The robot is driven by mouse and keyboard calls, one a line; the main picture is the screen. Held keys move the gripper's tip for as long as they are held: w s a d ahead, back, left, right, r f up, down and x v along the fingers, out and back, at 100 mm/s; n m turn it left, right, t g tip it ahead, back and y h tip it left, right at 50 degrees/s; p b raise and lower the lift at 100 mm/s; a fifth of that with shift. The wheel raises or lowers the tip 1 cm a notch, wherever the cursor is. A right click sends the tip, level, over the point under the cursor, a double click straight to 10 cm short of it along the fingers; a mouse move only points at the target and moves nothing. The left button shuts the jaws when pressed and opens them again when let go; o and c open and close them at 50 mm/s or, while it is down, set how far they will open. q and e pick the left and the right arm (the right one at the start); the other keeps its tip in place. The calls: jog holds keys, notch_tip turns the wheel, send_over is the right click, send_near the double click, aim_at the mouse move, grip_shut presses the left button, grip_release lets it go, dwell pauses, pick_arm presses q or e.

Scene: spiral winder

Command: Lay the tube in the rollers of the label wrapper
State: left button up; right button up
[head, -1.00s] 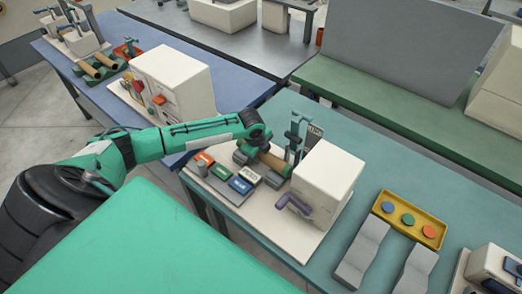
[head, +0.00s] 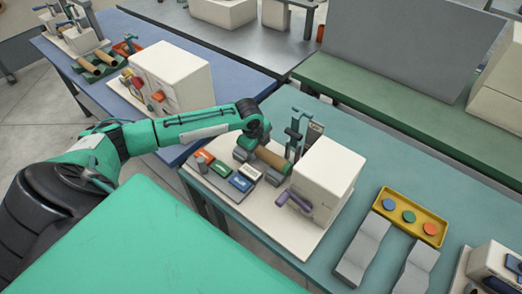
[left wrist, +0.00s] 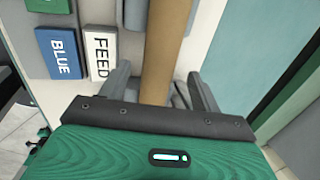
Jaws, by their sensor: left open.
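The brown tube (head: 271,157) lies lengthwise at the grey rollers (head: 278,169) of the label wrapper (head: 328,178), beside its upright post. The rollers are partly hidden, so exact seating is hard to tell. In the left wrist view the tube (left wrist: 165,40) runs between the two spread fingers of my left gripper (left wrist: 159,72), with a gap on each side. In the head view my left gripper (head: 247,140) is at the tube's left end, largely hidden by its own wrist. My right gripper is not in view.
Coloured label blocks, including a blue one (head: 240,183) and a white FEED one (head: 252,173), sit in front of the rollers. A purple crank (head: 295,201) juts from the white housing. A yellow tray (head: 411,216) with discs and grey blocks (head: 363,250) stand to the right.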

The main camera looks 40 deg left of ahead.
pick_arm(q)
jog(key=b+v, duration=0.2)
jog(key=v, duration=0.8)
jog(key=shift+r, duration=0.35)
jog(key=shift+s, duration=0.1)
notch_tip(320, 180, up, 7)
jog(key=p, duration=0.8)
